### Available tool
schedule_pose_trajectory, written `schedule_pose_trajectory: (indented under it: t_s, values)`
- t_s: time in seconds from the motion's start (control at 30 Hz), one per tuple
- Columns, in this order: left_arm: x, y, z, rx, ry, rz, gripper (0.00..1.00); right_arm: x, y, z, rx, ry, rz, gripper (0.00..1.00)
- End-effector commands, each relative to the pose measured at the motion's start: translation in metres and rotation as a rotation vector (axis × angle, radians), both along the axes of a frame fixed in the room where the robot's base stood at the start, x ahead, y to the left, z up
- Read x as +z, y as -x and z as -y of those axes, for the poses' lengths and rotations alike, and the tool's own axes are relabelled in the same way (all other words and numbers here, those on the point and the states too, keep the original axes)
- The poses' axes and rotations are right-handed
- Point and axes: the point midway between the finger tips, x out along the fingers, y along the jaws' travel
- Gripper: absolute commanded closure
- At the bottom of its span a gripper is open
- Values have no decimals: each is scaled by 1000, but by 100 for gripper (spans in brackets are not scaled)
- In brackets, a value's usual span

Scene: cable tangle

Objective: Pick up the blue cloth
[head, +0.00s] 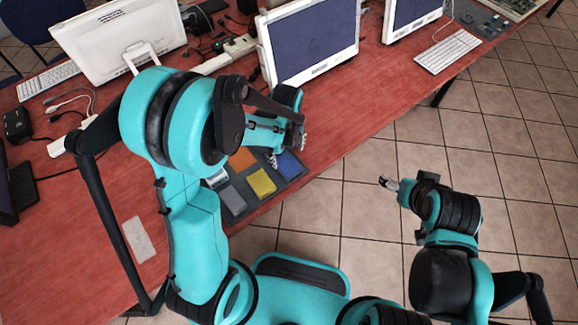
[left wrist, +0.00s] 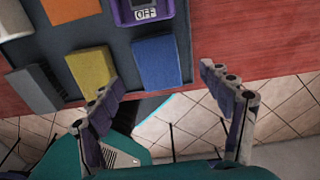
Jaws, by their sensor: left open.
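The blue cloth (head: 291,166) is a small folded block at the right end of a dark tray (head: 236,213) near the table's edge. In the left wrist view the blue cloth (left wrist: 157,62) lies ahead of the gap between my fingers, untouched. My left gripper (head: 288,152) is open and empty, just above and beside the blue cloth in the head view. It also shows in the left wrist view (left wrist: 165,88), its fingers spread wide. My right gripper (head: 386,183) is over the floor, away from the table; its jaw state is too small to tell.
The tray also bears yellow (left wrist: 90,70), grey (left wrist: 35,88) and orange (left wrist: 70,8) cloths. A purple device marked OFF (left wrist: 145,12) sits close behind the blue cloth. A monitor (head: 312,40) stands behind the tray. Open tiled floor lies past the table edge.

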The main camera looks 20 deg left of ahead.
Motion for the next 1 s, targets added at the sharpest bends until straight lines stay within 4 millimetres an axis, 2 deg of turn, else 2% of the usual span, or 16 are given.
schedule_pose_trajectory:
  t_s: [0.33, 0.6, 0.67, 0.8, 1.0]
  values:
    - [-48, 2, -2, 2, 0, 1, 21, -27, 0, 0, 0, 0, 0, 25]
    - [-52, 3, -2, 3, 0, 1, 21, -27, 0, 0, 0, 0, 0, 25]
    - [-51, 3, -2, 3, 0, 1, 34, -27, 0, 0, 0, 0, 0, 25]
    - [-51, 3, -2, 3, 0, 1, 70, -27, 0, 0, 0, 0, 0, 25]
    - [-52, 3, -2, 3, 0, 1, 70, -27, 0, 0, 0, 0, 0, 25]
